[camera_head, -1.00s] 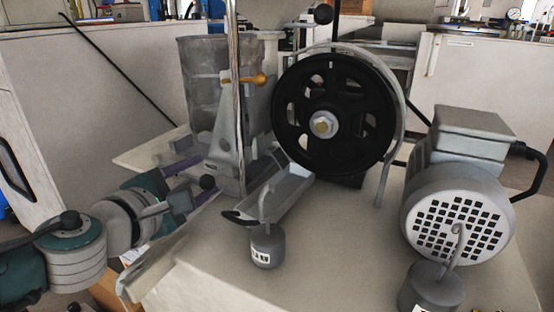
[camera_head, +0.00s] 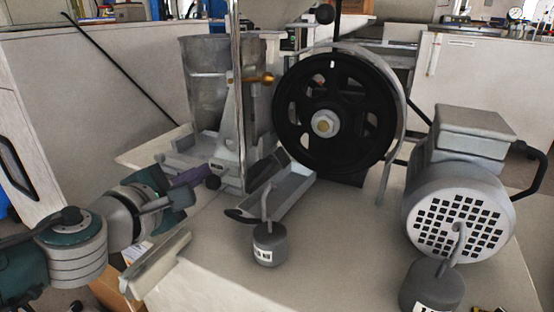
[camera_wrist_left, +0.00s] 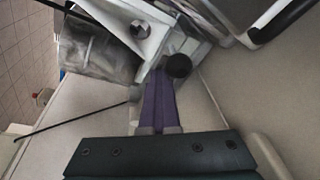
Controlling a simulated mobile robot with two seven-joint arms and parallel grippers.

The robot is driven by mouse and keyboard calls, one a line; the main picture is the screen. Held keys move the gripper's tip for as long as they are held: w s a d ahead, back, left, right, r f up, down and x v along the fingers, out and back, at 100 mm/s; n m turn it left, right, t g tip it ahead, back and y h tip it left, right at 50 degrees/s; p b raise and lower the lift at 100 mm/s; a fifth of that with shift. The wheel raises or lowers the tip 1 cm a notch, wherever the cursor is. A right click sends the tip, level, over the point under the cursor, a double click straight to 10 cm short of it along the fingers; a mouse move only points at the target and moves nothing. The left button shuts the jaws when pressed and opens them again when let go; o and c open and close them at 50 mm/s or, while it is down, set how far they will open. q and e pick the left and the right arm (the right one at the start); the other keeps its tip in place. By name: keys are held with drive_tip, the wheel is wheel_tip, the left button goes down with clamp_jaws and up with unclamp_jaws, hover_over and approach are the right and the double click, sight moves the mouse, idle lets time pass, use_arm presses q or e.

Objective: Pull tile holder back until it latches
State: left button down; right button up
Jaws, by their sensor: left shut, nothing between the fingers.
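The grey metal piece that looks like the tile holder (camera_head: 228,150) stands left of the black wheel (camera_head: 287,104), below the hopper. A black ball knob (camera_head: 212,182) sticks out at its lower left. A small dark block (camera_head: 268,166) shows between this piece and the wheel. My left gripper (camera_head: 202,178), with purple fingers, is shut and empty beside the knob. In the left wrist view, its fingers (camera_wrist_left: 162,95) lie together, with the black knob (camera_wrist_left: 178,66) just past their tips to the right. Whether they touch is unclear. My right gripper is not in view.
A grey hopper (camera_head: 200,95) and a thin upright rod (camera_head: 236,45) stand close behind the gripper. A tray (camera_head: 287,192) and a hanging weight (camera_head: 268,246) are to its right. A motor (camera_head: 470,150) and a second weight (camera_head: 432,288) stand at the right.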

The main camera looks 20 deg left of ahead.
use_arm(q)
drive_tip(key=shift+w+f, duration=0.1)
drive_tip(key=shift+w, duration=0.2)
drive_tip(key=shift+s+d+f, duration=0.15)
drive_tip(key=shift+s+f, duration=0.05)
drive_tip(key=shift+s, duration=0.05)
drive_tip(key=c, duration=1.4)
unclamp_jaws()
drive_tip(key=o, duration=0.8)
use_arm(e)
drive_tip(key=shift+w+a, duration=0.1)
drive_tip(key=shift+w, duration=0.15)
use_arm(q)
drive_tip(key=p+v, duration=0.3)
drive_tip(key=v, duration=0.5)
drive_tip(key=shift+s+r, duration=0.15)
drive_tip(key=shift+s, duration=0.25)
drive_tip(key=shift+s+r, duration=0.1)
drive_tip(key=shift+s, duration=0.4)
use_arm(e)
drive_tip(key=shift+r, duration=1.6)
